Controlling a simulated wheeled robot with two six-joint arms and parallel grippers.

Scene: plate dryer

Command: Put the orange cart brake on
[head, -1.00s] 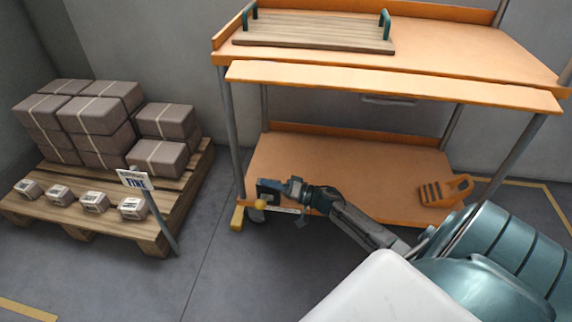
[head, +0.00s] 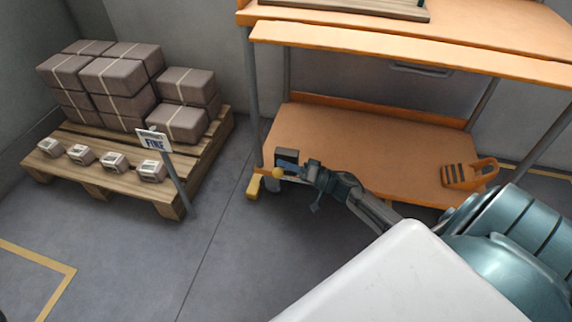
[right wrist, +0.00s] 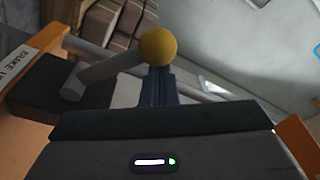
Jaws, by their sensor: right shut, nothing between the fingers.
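The orange cart (head: 350,140) stands at the right in the head view. At its near left corner is a dark brake box (head: 286,156) with a yellow ball knob (head: 279,173). In the right wrist view a grey lever (right wrist: 105,70) runs from the dark box (right wrist: 60,95) to the yellow knob (right wrist: 159,46). A label reading "BRAKE" is partly visible at the left. My right gripper (head: 290,169) is shut and empty, its fingertips (right wrist: 160,72) right at the knob. I cannot tell whether they touch it. My left gripper is out of view.
A wooden pallet (head: 165,197) with brown parcels (head: 110,82) and small boxes stands left of the cart, with a sign (head: 154,140) on a post in front. An orange slotted chock-like piece (head: 468,174) lies on the cart's lower shelf. The floor (head: 180,265) in front is clear.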

